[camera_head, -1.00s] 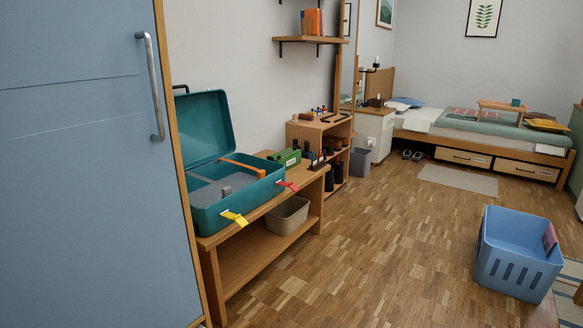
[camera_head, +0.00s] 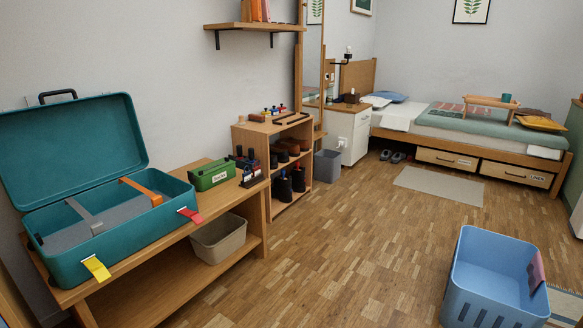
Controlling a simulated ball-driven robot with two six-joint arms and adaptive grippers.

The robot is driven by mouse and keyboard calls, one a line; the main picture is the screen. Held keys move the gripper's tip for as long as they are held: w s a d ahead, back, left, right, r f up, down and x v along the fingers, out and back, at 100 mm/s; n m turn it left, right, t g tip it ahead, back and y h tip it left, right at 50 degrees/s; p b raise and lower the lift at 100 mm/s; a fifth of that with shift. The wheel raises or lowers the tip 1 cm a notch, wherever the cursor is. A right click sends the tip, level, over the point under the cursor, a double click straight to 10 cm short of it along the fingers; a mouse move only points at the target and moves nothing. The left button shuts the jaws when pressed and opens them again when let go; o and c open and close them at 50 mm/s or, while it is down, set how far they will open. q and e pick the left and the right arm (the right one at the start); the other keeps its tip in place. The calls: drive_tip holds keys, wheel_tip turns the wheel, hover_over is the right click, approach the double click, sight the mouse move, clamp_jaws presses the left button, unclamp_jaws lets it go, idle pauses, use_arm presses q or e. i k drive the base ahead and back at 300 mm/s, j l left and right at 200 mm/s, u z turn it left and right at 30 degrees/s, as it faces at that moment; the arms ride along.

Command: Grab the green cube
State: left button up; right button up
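A small dark green block-like thing (camera_head: 506,98) stands on a wooden bed tray (camera_head: 482,109) on the far bed. It is too small to tell for sure whether it is a cube or a cup. Two wooden drawers, a left one (camera_head: 436,158) and a right one (camera_head: 497,172) with a label, sit shut under the bed. No other green cube shows. Neither of my grippers is in view.
An open teal suitcase (camera_head: 115,238) lies on a wooden bench (camera_head: 170,262) at the left, beside a green box (camera_head: 212,175). A blue basket (camera_head: 465,312) stands at the lower right. A grey rug (camera_head: 440,185) lies before the bed. The wooden floor between is clear.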

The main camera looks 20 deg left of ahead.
sight(202, 184)
drive_tip(key=i+l+u, duration=0.2)
drive_tip(key=i, duration=0.35)
drive_tip(key=i+u, duration=0.25)
drive_tip(key=i, duration=0.3)
drive_tip(key=i+j+u, duration=0.2)
drive_tip(key=i+u, duration=0.75)
drive_tip(key=i+l+u, duration=0.1)
drive_tip(key=i+u, duration=0.2)
drive_tip(key=u, duration=0.15)
drive_tip(key=i+l+u, duration=0.3)
drive_tip(key=u, duration=0.2)
drive_tip(key=i, duration=0.1)
